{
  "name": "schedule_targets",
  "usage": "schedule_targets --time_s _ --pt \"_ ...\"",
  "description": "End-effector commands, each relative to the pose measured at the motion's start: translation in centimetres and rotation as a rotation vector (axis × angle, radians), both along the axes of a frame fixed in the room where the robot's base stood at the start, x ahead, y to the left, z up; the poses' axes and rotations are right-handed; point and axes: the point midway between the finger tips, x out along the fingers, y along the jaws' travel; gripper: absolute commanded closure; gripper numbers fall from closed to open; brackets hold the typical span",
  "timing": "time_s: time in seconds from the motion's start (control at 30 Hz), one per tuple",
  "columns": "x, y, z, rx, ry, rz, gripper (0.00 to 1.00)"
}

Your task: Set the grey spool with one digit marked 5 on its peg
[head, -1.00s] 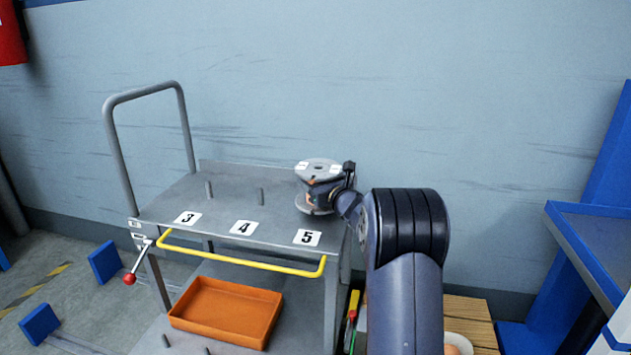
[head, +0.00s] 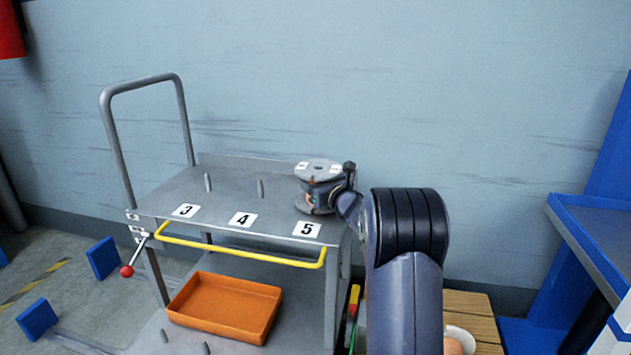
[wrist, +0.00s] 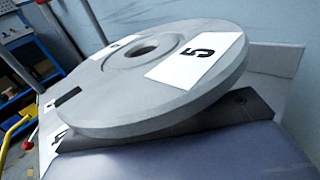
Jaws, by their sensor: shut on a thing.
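The grey spool (head: 318,168) has a wide round flange at top and bottom and white labels on its top. In the wrist view the spool (wrist: 110,95) fills the middle, with a label marked 5 and a centre hole. My gripper (head: 325,192) is shut on the spool between its flanges, at the right end of the cart's top shelf (head: 235,185), behind the label 5 (head: 307,229). The spool looks upright, low over the shelf. The peg for 5 is hidden, and I cannot tell whether the spool is around it or touches the shelf.
Bare pegs stand behind label 3 (head: 208,182) and label 4 (head: 260,188). A yellow rail (head: 240,252) runs along the cart's front. An orange tray (head: 224,308) is on the lower shelf. A wooden crate (head: 470,310) stands to the right.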

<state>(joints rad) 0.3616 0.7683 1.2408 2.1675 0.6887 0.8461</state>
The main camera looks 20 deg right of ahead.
Motion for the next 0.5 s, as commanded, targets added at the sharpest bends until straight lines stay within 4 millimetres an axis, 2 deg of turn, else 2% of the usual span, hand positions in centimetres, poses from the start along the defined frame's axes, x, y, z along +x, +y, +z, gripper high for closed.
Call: schedule_targets --time_s 0.5 --pt "0.02 0.0 -0.69 0.002 -0.003 0.001 0.8"
